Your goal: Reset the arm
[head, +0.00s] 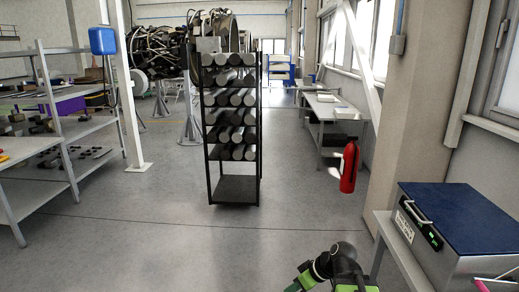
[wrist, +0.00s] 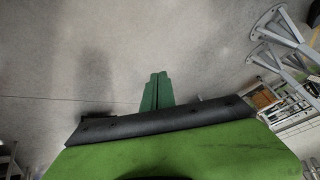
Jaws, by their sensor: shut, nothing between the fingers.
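My arm shows at the bottom of the head view, black and green, right of centre. The fingers of my gripper do not show clearly there. In the wrist view my gripper (wrist: 156,90) shows as two green fingers side by side, closed together, with nothing between them. Behind them is the grey floor (wrist: 200,60), and the fingers touch nothing that I can see.
A black rack (head: 207,150) of metal bars stands ahead. Shelves (head: 75,145) stand at the left, a fire extinguisher (head: 349,168) at the right. A blue-topped machine (head: 455,215) on a bench is close at the right. The floor before the rack is clear.

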